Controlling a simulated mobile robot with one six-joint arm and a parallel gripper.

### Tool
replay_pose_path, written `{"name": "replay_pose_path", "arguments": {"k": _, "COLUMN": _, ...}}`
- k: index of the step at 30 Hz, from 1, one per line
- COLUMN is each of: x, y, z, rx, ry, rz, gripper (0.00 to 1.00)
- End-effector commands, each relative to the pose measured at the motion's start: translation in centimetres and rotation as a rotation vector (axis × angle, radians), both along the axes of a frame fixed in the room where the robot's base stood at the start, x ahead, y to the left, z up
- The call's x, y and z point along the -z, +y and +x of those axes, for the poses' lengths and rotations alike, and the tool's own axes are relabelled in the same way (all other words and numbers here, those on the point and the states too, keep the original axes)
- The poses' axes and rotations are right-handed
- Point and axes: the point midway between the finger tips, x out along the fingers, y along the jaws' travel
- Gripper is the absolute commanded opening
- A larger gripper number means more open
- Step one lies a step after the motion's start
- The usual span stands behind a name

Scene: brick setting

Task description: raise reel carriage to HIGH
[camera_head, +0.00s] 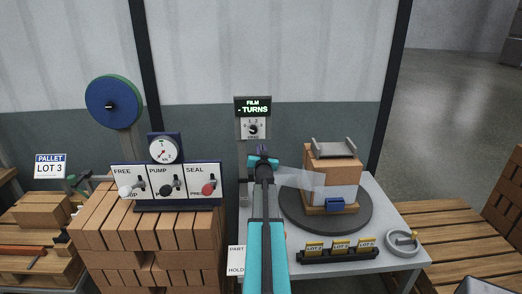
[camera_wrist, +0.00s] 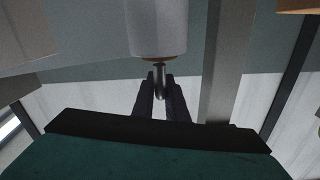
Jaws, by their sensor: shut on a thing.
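My gripper (camera_head: 262,156) is at the front of a grey upright post (camera_head: 243,160) beside the turntable. In the wrist view its dark fingers are shut on a small metal handle (camera_wrist: 160,82) below a pale reel (camera_wrist: 158,30) with a tan lower rim. The reel and its carriage are mostly hidden behind my arm in the head view. A clear film strip (camera_head: 302,179) runs from beside my gripper to the boxes (camera_head: 333,168) on the dark turntable (camera_head: 292,208). No HIGH mark is legible.
A display reading "FILM - TURNS" (camera_head: 253,106) and a dial (camera_head: 253,127) sit above my gripper. A panel marked FREE, PUMP and SEAL (camera_head: 166,183) stands left over stacked bricks (camera_head: 145,228). A rack of lot cards (camera_head: 341,254) and a grey tape roll (camera_head: 402,242) lie front right.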

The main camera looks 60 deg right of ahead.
Motion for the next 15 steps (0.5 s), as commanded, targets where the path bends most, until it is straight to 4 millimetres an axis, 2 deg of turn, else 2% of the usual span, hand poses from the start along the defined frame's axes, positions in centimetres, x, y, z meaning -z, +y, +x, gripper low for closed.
{"name": "replay_pose_path", "arguments": {"k": 1, "x": -1.2, "y": 0.2, "z": 0.3, "rx": -0.006, "ry": -0.007, "rz": -0.004, "gripper": 0.00}}
{"name": "replay_pose_path", "arguments": {"k": 6, "x": -2.5, "y": 0.2, "z": 0.4, "rx": -0.006, "ry": -0.007, "rz": -0.004, "gripper": 0.00}}
{"name": "replay_pose_path", "arguments": {"k": 15, "x": -3.2, "y": 0.2, "z": 0.4, "rx": -0.006, "ry": -0.008, "rz": -0.005, "gripper": 0.00}}
